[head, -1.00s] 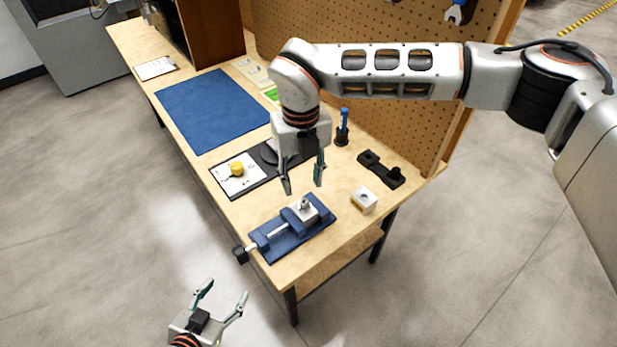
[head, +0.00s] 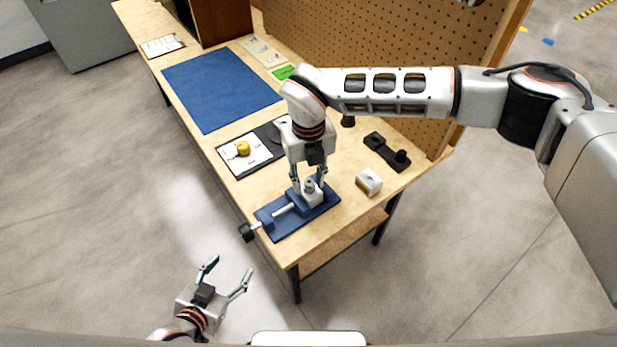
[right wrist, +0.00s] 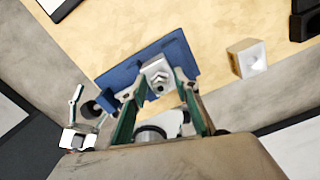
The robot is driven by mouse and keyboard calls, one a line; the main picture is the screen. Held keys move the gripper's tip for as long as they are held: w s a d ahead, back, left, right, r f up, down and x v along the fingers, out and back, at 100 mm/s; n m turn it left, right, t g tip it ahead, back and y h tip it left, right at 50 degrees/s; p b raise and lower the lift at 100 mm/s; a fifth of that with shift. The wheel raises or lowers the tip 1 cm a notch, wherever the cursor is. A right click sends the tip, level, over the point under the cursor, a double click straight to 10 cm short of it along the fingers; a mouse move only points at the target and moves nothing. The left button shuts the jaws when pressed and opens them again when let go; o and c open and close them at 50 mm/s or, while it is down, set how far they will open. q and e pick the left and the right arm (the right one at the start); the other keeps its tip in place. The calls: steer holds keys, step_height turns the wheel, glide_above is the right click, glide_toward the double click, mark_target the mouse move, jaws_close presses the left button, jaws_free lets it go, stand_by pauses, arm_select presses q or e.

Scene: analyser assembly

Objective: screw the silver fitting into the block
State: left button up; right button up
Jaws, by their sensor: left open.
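The silver fitting (head: 310,184) stands upright at the top of the light grey block (head: 314,198). The block is clamped in the blue vise (head: 276,230) at the bench's near end. In the right wrist view the fitting's hex shape (right wrist: 158,87) shows between my right fingers, against the block (right wrist: 155,67). My right gripper (head: 308,187) is open, pointing down, with a finger on either side of the fitting and gaps visible. How deep the fitting sits in the block is hidden. My left gripper (head: 228,276) is open and empty, off the bench in front of the vise.
A pale block with a hole (head: 369,182) lies right of the vise. A black fixture (head: 387,152) stands behind it. A yellow knob (head: 243,148) sits on a white card. The blue mat (head: 220,88) is clear. The pegboard (head: 400,45) bounds the bench's back.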

jaws_close()
steer(key=shift+m, duration=2)
steer(key=shift+d, duration=0.1)
steer(key=shift+m, duration=0.6)
steer(key=m, duration=0.3)
steer(key=shift+b, duration=0.3)
steer(key=shift+m, duration=1.2)
steer(key=o, duration=0.5)
jaws_free()
steer(key=shift+o, duration=0.4)
